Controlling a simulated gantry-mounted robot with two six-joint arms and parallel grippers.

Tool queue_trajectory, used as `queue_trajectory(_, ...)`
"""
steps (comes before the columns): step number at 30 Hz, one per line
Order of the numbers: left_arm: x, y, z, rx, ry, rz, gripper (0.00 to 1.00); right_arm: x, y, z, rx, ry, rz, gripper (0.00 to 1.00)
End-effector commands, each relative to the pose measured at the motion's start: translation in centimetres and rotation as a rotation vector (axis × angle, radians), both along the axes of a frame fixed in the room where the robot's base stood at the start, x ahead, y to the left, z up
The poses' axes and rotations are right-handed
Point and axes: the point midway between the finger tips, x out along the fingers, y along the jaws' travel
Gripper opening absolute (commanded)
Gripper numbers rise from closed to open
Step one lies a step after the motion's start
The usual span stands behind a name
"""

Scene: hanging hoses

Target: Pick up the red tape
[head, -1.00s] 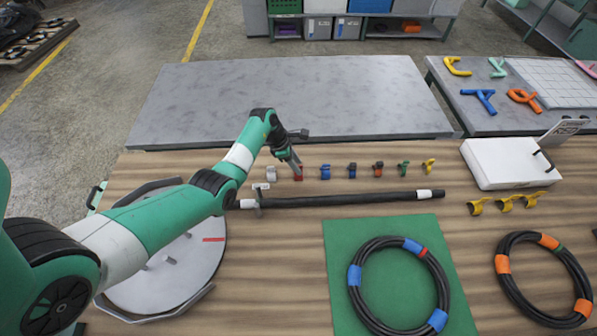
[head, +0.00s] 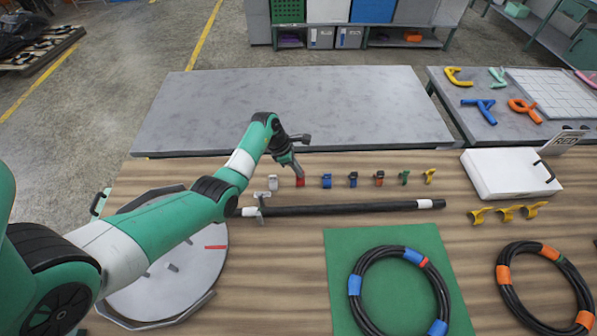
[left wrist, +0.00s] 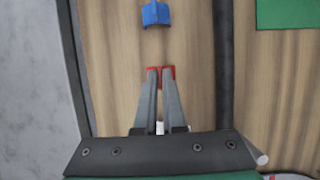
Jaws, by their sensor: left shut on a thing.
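The red tape (head: 300,181) is a small red piece in the row of tape pieces on the wooden table. It also shows in the left wrist view (left wrist: 171,71) between and around the fingertips. My left gripper (head: 296,171) reaches down onto it from above. In the left wrist view its two long grey fingers (left wrist: 160,73) are close together and shut on the red tape. In the head view the gripper partly hides the tape. I cannot tell whether the tape touches the table. My right gripper is not in view.
A white piece (head: 273,182) stands just left of the red tape, and a blue piece (head: 326,181) to its right. A black bar (head: 340,208) lies in front of the row. A green mat (head: 340,260) with a black hose ring (head: 361,262) lies nearer.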

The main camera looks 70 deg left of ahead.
Motion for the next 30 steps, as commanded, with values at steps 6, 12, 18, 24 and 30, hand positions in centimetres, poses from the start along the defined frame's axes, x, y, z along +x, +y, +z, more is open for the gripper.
queue_trajectory(6,-1.3,-2.4,5.2,0.003,-0.003,-0.002,0.00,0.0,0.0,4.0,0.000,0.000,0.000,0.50)
queue_trajectory(12,-3.7,-6.7,8.5,0.000,0.000,-0.002,0.00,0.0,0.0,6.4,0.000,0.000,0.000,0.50)
queue_trajectory(18,-5.8,-10.5,10.2,-0.001,0.001,-0.002,0.00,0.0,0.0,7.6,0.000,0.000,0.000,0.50)
queue_trajectory(24,-6.7,-12.2,10.9,0.000,0.000,0.000,0.00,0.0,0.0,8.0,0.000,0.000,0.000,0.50)
queue_trajectory(30,-6.8,-12.3,10.9,0.000,0.000,0.001,0.00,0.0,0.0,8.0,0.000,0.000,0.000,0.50)
